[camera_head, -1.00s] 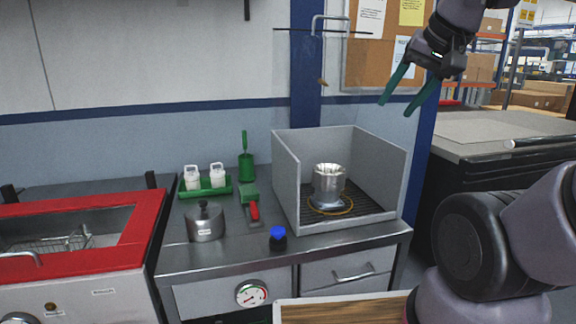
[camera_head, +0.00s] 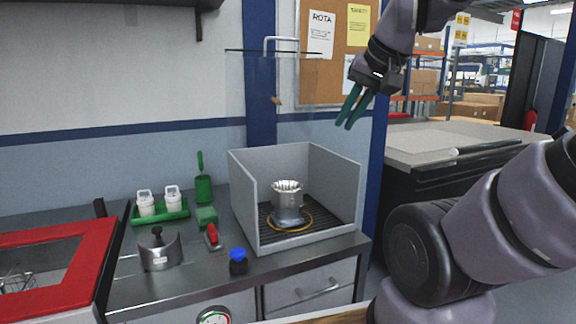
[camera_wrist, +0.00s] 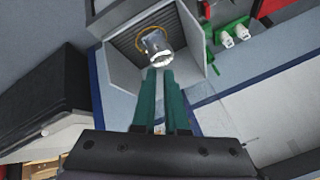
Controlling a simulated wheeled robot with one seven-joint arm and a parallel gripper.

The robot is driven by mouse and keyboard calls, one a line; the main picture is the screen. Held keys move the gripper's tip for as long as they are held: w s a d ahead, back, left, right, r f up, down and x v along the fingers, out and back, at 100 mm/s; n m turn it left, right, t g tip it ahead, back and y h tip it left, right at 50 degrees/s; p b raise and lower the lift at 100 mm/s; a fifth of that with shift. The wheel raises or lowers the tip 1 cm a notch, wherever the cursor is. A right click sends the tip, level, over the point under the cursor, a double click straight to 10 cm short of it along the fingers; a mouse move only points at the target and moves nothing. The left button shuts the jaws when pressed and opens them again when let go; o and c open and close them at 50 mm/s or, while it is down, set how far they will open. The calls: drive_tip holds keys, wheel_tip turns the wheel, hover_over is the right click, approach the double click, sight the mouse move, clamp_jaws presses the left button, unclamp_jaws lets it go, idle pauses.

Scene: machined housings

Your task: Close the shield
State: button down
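The shield is a nearly invisible clear pane (camera_head: 285,80) standing raised above a grey open-topped enclosure (camera_head: 243,195). Its dark top edge (camera_head: 245,50) and a grey bent handle (camera_head: 282,39) show against the wall and pinboard. A metal pot (camera_head: 287,200) stands inside the enclosure on a ring; it also shows in the wrist view (camera_wrist: 158,48). My gripper (camera_head: 346,122) is up to the right of the pane, apart from the handle, pointing down. Its green fingers (camera_wrist: 160,72) are close together with a narrow gap and nothing between them.
A blue-capped bottle (camera_head: 238,262), a lidded metal pot (camera_head: 160,250), a red-handled tool (camera_head: 212,236) and a green tray with white bottles (camera_head: 160,212) stand on the counter. A red-framed unit (camera_head: 95,255) is at left. A shelf (camera_head: 150,5) hangs upper left.

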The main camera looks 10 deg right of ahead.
drive_tip(key=w+a+r+n+t, duration=0.2)
drive_tip(key=w+r+n+t, duration=0.1)
drive_tip(key=w+r, duration=1.35)
drive_tip(key=w+a+r+n+t, duration=0.25)
drive_tip(key=w+r, duration=1.05)
drive_tip(key=w, duration=0.7)
drive_tip(key=shift+n+g, duration=0.25)
drive_tip(key=shift+n, duration=0.2)
drive_tip(key=x, duration=0.9)
drive_tip(key=shift+s+d+f, duration=0.1)
drive_tip(key=shift+s+f, duration=0.05)
drive_tip(key=shift+f, duration=0.1)
drive_tip(key=shift+s+d+f, duration=0.1)
drive_tip(key=shift+s+f, duration=0.2)
drive_tip(key=shift+s, duration=0.3)
drive_tip(key=shift+s+d+f, duration=0.1)
drive_tip(key=shift+s+f, duration=0.2)
drive_tip(key=shift+s, duration=0.3)
drive_tip(key=shift+s+d+f, duration=0.1)
drive_tip(key=shift+s+f, duration=0.3)
drive_tip(key=shift+f, duration=0.2)
